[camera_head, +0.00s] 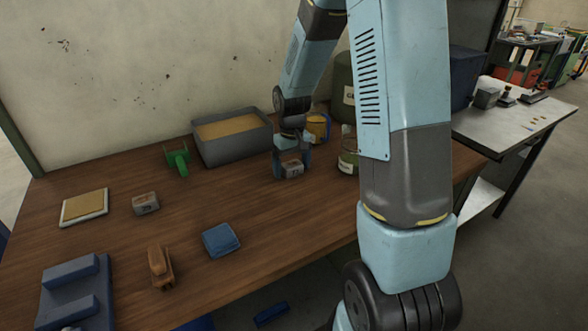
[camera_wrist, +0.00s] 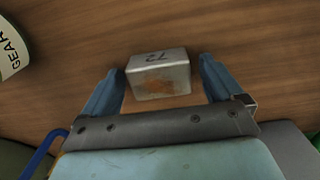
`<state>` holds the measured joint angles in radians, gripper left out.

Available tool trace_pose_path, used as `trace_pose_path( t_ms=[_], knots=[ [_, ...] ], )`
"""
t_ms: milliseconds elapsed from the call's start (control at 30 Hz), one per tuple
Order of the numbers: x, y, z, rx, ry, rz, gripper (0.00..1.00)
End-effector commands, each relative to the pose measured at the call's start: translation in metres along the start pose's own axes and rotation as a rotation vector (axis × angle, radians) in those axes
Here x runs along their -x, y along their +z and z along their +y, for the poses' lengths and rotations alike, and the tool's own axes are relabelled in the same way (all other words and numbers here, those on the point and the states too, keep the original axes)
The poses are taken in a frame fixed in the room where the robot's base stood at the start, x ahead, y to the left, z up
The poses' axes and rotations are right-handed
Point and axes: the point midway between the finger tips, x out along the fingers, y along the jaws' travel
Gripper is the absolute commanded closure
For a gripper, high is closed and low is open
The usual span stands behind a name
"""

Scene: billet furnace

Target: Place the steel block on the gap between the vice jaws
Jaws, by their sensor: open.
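A grey steel block marked 72 (camera_wrist: 158,75), with a rusty patch on its side, sits between the fingers of my gripper (camera_wrist: 161,78) in the wrist view. The fingers are open, with a visible gap on each side of the block. In the head view my gripper (camera_head: 291,166) is low over the back middle of the bench, around this block (camera_head: 292,170). A second, similar grey block (camera_head: 145,203) lies on the bench at left. The blue vice (camera_head: 72,294) is at the front left, with two raised jaws and an empty gap between them.
On the wooden bench (camera_head: 195,215) are a grey sand-filled tray (camera_head: 234,151), a green clamp-like item (camera_head: 177,161), a yellow pad (camera_head: 84,207), a brown brush-like item (camera_head: 160,266) and a folded blue cloth (camera_head: 220,240). A labelled tin (camera_head: 348,162) and yellow mug (camera_head: 318,127) stand close to my gripper.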

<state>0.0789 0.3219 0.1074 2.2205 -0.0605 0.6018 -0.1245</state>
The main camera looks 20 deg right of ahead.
Motion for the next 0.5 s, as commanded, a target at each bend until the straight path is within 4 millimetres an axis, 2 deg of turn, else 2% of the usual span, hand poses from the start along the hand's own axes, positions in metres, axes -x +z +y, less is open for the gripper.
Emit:
trace_pose_path(
  t_ms=[133,500],
  knots=[
    [0.0003,0.0,0.0001,0.0,0.0,0.0,0.08],
    [0.0005,-0.0001,0.0004,-0.001,0.0,0.0,0.44]
  ],
)
